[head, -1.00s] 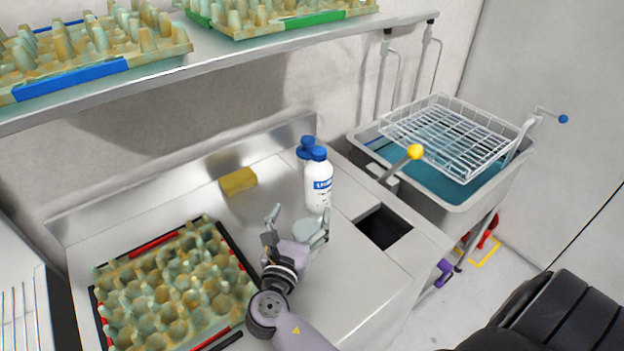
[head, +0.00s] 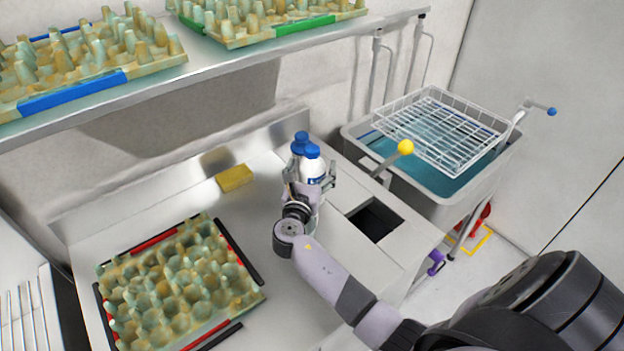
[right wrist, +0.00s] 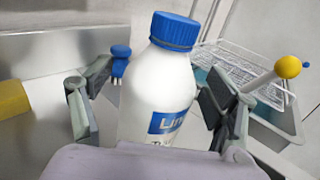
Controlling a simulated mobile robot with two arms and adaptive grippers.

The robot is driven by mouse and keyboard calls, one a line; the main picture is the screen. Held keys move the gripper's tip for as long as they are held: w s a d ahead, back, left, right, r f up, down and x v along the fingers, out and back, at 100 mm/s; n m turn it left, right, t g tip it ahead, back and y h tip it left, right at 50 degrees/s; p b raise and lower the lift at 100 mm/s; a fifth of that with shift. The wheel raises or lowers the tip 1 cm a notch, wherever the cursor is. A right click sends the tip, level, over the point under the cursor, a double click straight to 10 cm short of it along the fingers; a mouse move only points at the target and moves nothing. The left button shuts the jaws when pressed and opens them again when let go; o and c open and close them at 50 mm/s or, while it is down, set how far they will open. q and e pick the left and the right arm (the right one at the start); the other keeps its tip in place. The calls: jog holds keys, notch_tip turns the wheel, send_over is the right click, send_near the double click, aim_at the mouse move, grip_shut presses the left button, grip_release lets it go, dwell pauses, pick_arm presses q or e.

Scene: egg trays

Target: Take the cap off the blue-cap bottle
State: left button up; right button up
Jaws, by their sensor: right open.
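The white bottle (head: 312,170) with a blue cap (head: 313,152) and a blue label stands upright on the metal counter (head: 270,200). In the right wrist view the bottle (right wrist: 155,90) fills the middle, and its cap (right wrist: 174,31) is on it. My right gripper (head: 311,174) is open, with its fingers on either side of the bottle's body, below the cap. In the right wrist view a gap shows at the right finger; contact on the left is unclear. A second blue-topped thing (head: 299,139) stands just behind the bottle, mostly hidden. My left gripper is not in view.
An egg tray (head: 238,252) lies on the counter at the left front, and a yellow sponge (head: 235,178) lies near the back. A square opening (head: 375,220) is right of the bottle. A yellow-knobbed lever (head: 405,147) and a water basin (head: 455,205) with a wire basket stand beyond.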

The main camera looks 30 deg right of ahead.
jog(key=shift+w+d, duration=0.35)
jog(key=shift+s, duration=0.1)
jog(key=shift+c, duration=0.7)
grip_shut()
jog(key=shift+r, duration=0.1)
